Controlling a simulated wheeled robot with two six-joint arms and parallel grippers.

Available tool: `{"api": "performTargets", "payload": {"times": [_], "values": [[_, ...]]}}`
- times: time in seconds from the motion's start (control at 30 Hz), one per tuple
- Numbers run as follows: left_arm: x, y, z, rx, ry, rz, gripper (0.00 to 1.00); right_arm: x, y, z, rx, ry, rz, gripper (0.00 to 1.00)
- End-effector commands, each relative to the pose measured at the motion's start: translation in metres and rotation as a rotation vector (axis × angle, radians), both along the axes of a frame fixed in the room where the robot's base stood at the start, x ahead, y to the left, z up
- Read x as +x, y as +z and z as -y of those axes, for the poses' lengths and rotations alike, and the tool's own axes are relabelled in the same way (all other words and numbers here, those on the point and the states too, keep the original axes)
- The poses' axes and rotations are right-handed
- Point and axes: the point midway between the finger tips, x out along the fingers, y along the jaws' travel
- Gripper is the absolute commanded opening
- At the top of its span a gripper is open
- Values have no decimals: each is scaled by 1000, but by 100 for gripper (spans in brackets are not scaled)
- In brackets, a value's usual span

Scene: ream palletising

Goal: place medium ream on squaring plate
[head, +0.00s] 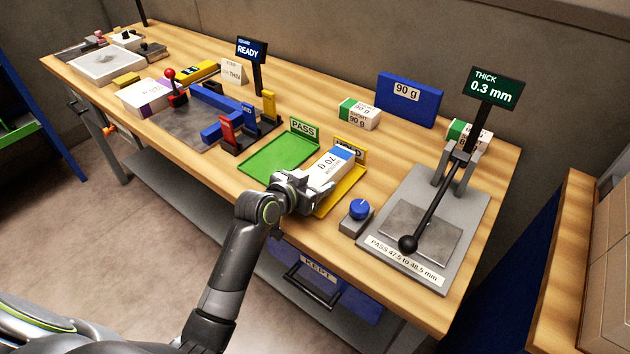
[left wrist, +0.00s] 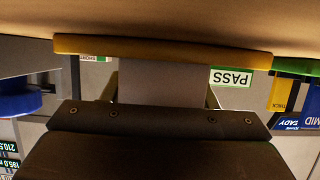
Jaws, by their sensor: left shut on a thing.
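My left gripper (head: 297,190) is shut on the near end of a white ream with a blue band (head: 328,170), marked 70 g. The ream is at the yellow HOLD tray (head: 349,186); I cannot tell whether it touches the tray. The word medium is not readable on any ream. My right gripper is not in view.
The green PASS tray (head: 279,158) is empty, between the HOLD tray and the red, blue and yellow stops (head: 248,126). A blue button (head: 359,209) and the thickness gauge (head: 420,231), reading 0.3 mm, are at right.

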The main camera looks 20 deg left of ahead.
Motion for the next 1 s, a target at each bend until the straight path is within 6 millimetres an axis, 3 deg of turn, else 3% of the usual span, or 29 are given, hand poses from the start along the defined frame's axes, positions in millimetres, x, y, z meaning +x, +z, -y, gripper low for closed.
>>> {"api": "performTargets", "payload": {"times": [0.03, 0.07, 0.2, 0.67, 1.0], "values": [[0, -1, 0, -1, 0, 3, 18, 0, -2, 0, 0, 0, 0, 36], [0, -2, 0, 0, 0, -1, 55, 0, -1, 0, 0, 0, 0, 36], [0, -2, 0, 0, 0, -1, 74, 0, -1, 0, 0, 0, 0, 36], [0, -5, 0, 1, 0, 0, 74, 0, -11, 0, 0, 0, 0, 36], [-48, 14, -11, 0, 0, 0, 74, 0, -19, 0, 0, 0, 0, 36]]}}
